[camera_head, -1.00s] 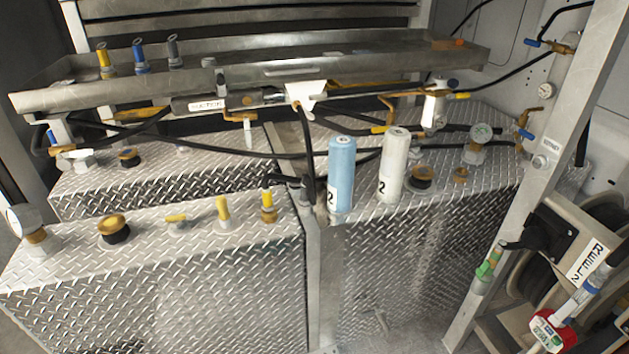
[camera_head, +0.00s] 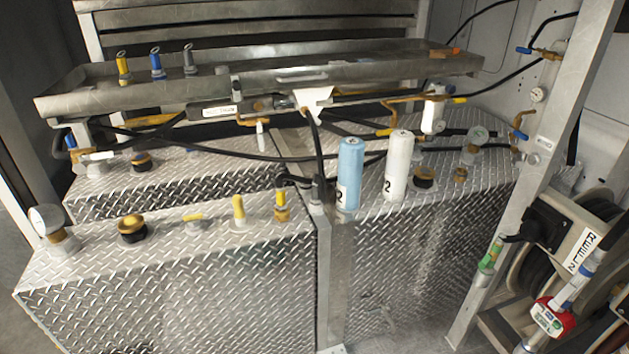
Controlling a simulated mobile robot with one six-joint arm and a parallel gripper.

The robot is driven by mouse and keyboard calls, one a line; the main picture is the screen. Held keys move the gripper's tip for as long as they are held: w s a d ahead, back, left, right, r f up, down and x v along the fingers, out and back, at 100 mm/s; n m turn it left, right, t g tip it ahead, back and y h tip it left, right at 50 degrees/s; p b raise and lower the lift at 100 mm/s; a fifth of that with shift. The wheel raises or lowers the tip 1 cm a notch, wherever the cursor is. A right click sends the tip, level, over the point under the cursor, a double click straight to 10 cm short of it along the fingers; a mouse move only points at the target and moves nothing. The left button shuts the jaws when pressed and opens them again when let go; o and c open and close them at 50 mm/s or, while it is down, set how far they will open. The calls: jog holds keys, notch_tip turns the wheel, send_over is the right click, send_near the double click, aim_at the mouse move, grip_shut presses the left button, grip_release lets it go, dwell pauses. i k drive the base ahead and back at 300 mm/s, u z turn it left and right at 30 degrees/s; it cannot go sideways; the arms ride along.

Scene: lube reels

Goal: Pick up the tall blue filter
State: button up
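The tall blue filter (camera_head: 350,174) stands upright on the diamond-plate tank top, near its front left corner. My gripper is not in view.
A black hose (camera_head: 318,150) hangs just left of the blue filter. A metal tray (camera_head: 270,72) spans above and behind the filters. Yellow-handled valves and caps sit on the left tank (camera_head: 170,265). A metal post (camera_head: 540,170) and hose reel (camera_head: 545,265) stand at right.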

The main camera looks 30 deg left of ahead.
aim_at(351, 149)
jog(key=z, duration=0.95)
jog(key=k, duration=0.1)
jog(key=u, duration=2.35)
jog(key=k, duration=0.5)
jog(key=z, duration=0.35)
jog(key=i, duration=0.5)
jog(key=u, duration=0.1)
